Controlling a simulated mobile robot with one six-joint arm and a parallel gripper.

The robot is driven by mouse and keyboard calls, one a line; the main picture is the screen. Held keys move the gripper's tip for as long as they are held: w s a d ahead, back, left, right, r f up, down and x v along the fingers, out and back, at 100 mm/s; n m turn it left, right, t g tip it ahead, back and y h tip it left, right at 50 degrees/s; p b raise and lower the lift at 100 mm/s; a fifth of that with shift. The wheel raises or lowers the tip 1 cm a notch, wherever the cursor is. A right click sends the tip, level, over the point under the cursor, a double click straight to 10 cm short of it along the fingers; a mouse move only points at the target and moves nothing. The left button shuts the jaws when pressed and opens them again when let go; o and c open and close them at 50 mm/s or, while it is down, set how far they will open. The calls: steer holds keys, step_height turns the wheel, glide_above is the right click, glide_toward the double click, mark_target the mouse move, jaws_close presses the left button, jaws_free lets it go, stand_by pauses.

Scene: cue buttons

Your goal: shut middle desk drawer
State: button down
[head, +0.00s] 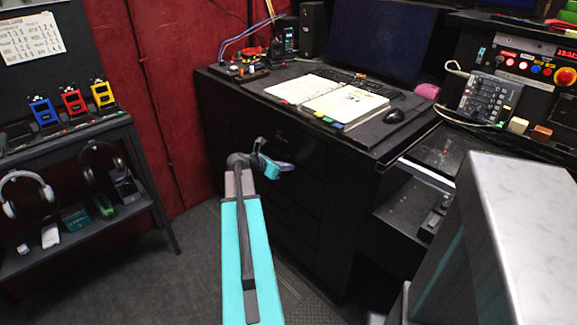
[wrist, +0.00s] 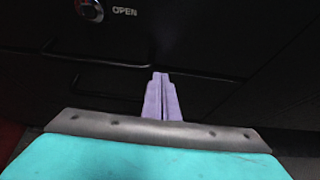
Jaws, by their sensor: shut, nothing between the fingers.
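The black desk (head: 352,165) stands in the middle of the head view, with a stack of dark drawers (head: 303,190) in its front. The drawer fronts look nearly flush, but they are too dark to tell whether the middle one stands slightly out. My gripper (head: 286,166) is in front of the upper part of the stack, partly hidden by its own wrist. In the wrist view my purple fingers (wrist: 162,78) are together and empty, pointing at the black drawer fronts (wrist: 205,50). A round lock (wrist: 89,9) marked "OPEN" is above them. Contact cannot be told.
A notebook (head: 345,101), a mouse (head: 393,116) and a monitor (head: 381,38) are on the desktop. A shelf rack (head: 75,140) with headphones stands at the left. A pale grey block-like structure (head: 530,210) is at the right. Floor shows between rack and desk.

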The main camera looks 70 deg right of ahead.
steer(key=f+p+v, duration=0.1)
steer(key=v, duration=1.1)
steer(key=shift+w+a, duration=0.4)
steer(key=shift+a, duration=0.3)
